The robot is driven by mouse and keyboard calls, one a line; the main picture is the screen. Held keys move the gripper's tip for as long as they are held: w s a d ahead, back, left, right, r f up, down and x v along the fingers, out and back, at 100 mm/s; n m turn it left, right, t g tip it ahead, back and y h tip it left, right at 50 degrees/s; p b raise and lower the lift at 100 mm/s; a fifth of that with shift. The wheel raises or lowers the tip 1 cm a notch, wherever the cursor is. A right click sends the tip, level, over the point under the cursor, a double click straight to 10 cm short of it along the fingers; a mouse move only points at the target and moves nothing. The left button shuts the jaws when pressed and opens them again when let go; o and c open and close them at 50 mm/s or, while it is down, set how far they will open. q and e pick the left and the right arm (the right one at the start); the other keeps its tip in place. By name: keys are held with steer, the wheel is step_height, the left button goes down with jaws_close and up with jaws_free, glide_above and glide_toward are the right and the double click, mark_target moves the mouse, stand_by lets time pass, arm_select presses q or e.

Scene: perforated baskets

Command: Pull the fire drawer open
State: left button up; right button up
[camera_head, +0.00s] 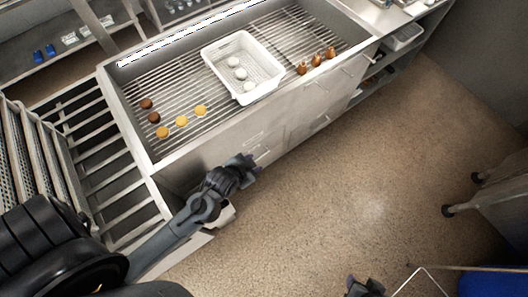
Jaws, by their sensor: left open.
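The metal counter unit has a front panel with drawers (292,128) and slim handles; they look closed, and I cannot read which one is the fire drawer. My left gripper (250,163) reaches in from the left and is open at the lower left part of this front, close to a handle there. I cannot tell whether it touches the handle or the panel. My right gripper (366,288) shows only in part at the bottom edge, away from the drawers, and its fingers are not clear.
A slatted rack (110,165) is at left. The speckled floor before the drawers is clear. A wheeled metal table (497,192) stands right.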

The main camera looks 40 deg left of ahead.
arm_select(q)
steer(key=w+a+f+m+t+y+b, duration=0.2)
steer(key=w+f+b, duration=0.2)
steer(key=f+b, duration=0.75)
steer(key=w+a+f+m+t+y+b, duration=0.1)
steer(key=w+a+f+t+y+b, duration=0.15)
steer(key=f+b, duration=0.95)
steer(key=m+t+y+b, duration=0.45)
steer(key=m+b, duration=0.25)
steer(key=b, duration=1.3)
glide_toward(258, 158)
steer(key=shift+h, duration=0.3)
steer(key=shift+f+b+x, duration=0.15)
steer(key=shift+b+x, duration=0.95)
steer(key=shift+x, duration=1.35)
steer(key=shift+f+b+x, duration=0.1)
steer(key=shift+b+x, duration=1)
steer(key=shift+x, duration=1.4)
jaws_close()
